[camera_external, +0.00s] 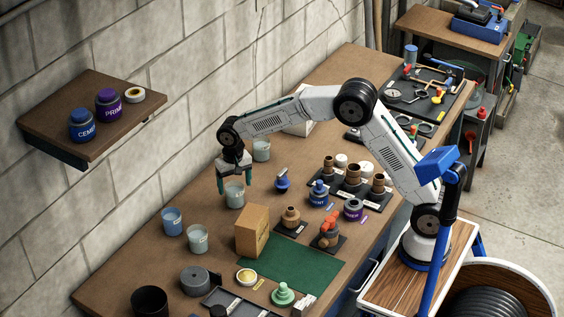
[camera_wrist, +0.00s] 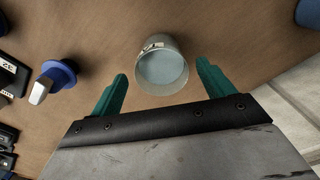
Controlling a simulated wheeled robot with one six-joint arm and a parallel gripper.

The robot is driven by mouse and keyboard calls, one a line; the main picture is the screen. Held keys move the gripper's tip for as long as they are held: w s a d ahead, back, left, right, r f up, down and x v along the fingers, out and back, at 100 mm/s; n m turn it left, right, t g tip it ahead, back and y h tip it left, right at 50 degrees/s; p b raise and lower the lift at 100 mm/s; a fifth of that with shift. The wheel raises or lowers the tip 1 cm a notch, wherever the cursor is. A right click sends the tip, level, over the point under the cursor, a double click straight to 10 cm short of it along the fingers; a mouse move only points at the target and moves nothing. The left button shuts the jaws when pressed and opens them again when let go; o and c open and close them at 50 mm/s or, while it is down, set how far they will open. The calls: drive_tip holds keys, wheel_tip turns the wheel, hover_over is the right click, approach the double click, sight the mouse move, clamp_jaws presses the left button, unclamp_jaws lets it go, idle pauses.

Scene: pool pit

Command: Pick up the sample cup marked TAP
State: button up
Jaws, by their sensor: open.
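A clear, greyish sample cup (camera_external: 235,197) stands upright on the bench below my gripper (camera_external: 234,180). In the wrist view this cup (camera_wrist: 162,72) lies just ahead of and between the two green fingertips of my gripper (camera_wrist: 160,80). My gripper is open and empty, pointing down, and the cup looks untouched. Its white label is foreshortened and I cannot read it. Another clear cup (camera_external: 198,240) with a white label stands nearer the front left. A blue-tinted cup (camera_external: 172,222) stands beside it. A further clear cup (camera_external: 262,150) stands behind my gripper. I cannot tell which is marked TAP.
A blue-collared valve (camera_external: 282,182) stands right of the cup; it also shows in the wrist view (camera_wrist: 56,78). A cardboard box (camera_external: 252,232) stands in front, by a green mat (camera_external: 300,265). Brass fittings crowd the right. A wall shelf (camera_external: 62,100) hangs left.

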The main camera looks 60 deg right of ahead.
wheel_tip(320, 180, down, 5)
drive_tip(key=shift+r, duration=0.2)
drive_tip(key=c, duration=1.2)
drive_tip(key=shift+o, duration=0.2)
drive_tip(key=shift+w+r, duration=0.1)
drive_tip(key=shift+r, duration=0.05)
